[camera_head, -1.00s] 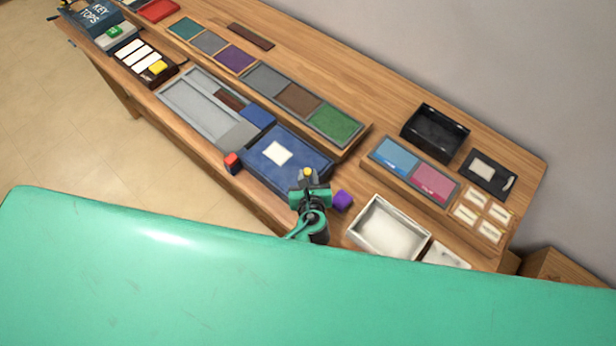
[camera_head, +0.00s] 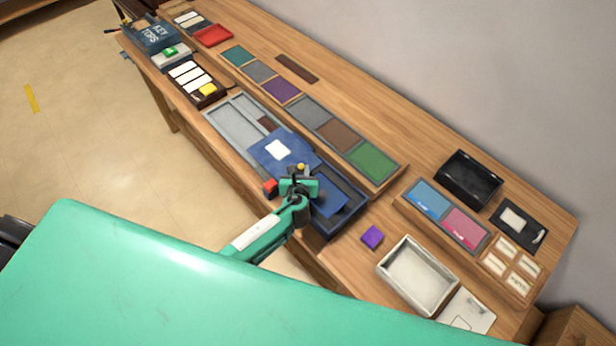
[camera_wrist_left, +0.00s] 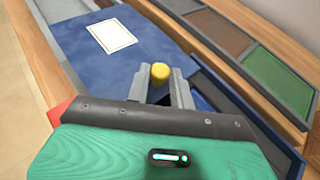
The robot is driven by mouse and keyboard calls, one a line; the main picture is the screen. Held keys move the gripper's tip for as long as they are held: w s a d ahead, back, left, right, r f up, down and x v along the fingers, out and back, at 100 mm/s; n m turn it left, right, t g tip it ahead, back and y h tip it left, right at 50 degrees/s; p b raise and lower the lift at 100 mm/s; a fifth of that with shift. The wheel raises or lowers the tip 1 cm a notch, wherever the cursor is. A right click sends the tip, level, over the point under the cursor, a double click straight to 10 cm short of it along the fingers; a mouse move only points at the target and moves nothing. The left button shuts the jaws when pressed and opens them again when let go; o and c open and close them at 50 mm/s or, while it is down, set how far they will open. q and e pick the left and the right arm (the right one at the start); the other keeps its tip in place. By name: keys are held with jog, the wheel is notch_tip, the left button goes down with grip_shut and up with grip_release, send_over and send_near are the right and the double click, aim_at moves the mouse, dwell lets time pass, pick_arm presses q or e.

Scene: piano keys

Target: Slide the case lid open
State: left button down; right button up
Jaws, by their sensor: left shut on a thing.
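The blue case (camera_head: 347,219) stands near the front edge of the bench, and its right part now shows an open, dark inside. Its blue lid (camera_head: 268,146) with a white label (camera_head: 278,150) lies shifted left, partly over the grey tray. My left gripper (camera_head: 300,172) is shut on the yellow knob (camera_wrist_left: 160,73) of the lid. In the left wrist view, the two grey fingers are on both sides of the knob, and the lid (camera_wrist_left: 120,60) spreads beyond them. Part of the case is hidden behind my gripper. My right gripper does not show.
A grey tray (camera_head: 232,122) is left of the case. A red block (camera_head: 270,188) sits at the case's front left. A purple block (camera_head: 372,237) and a white tray (camera_head: 418,275) are to the right. A row of coloured panels (camera_head: 338,135) runs behind.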

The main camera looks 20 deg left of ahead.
pick_arm(q)
jog(key=c, duration=1.4)
grip_release()
jog(key=shift+o, duration=0.7)
jog(key=shift+s+d+r, duration=0.15)
jog(key=shift+s, duration=0.35)
jog(key=b+v, duration=0.2)
jog(key=v, duration=1)
jog(key=shift+s+r+b, duration=0.25)
jog(key=shift+r+b, duration=0.05)
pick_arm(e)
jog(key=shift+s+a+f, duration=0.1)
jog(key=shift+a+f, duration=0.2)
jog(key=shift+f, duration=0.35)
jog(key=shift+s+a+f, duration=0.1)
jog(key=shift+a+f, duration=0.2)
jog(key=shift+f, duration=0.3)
